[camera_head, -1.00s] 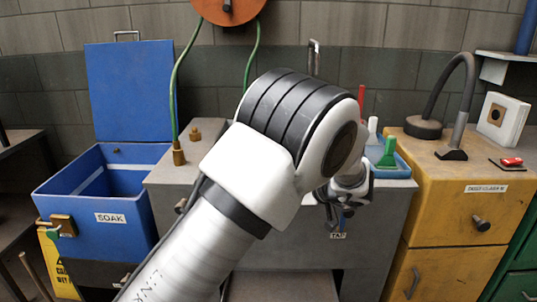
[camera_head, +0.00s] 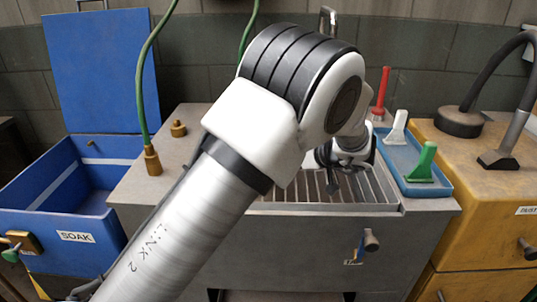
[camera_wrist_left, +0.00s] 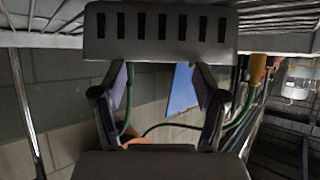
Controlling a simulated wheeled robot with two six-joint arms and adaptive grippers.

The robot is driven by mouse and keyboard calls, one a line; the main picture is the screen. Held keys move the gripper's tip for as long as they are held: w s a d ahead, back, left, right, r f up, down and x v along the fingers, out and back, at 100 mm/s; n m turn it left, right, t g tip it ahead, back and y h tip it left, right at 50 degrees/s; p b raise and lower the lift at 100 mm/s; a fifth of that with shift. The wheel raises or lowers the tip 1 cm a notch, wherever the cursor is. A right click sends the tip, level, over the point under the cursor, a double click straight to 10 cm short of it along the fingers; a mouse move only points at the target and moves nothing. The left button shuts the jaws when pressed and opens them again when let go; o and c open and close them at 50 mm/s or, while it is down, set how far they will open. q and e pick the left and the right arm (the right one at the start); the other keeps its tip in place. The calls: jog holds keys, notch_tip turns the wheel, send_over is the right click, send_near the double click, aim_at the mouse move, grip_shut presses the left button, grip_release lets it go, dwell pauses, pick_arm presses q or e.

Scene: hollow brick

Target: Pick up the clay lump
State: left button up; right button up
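I cannot make out a clay lump in either view. My left gripper (camera_head: 330,178) shows in the head view just beyond my own arm, over the metal grating (camera_head: 365,188) of the grey sink unit, partly hidden by the wrist. In the left wrist view my left gripper (camera_wrist_left: 160,88) has its two fingers well apart with nothing between them. That view looks upside down, with the wall behind the fingers. My right gripper is not in view. My arm hides part of the sink top.
A blue bin marked SOAK (camera_head: 75,237) stands open at left, its lid (camera_head: 100,75) raised. A yellow cabinet (camera_head: 480,165) stands at right. A green hose (camera_head: 143,90) rises at the sink's left.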

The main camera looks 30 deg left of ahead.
pick_arm(q)
jog(key=x, duration=0.5)
jog(key=b+x, duration=0.1)
jog(key=x, duration=0.1)
jog(key=shift+s+a, duration=0.25)
jog(key=shift+a, duration=0.25)
jog(key=shift+d+r, duration=0.15)
jog(key=shift+c, duration=0.7)
grip_shut()
jog(key=shift+o, duration=0.7)
grip_release()
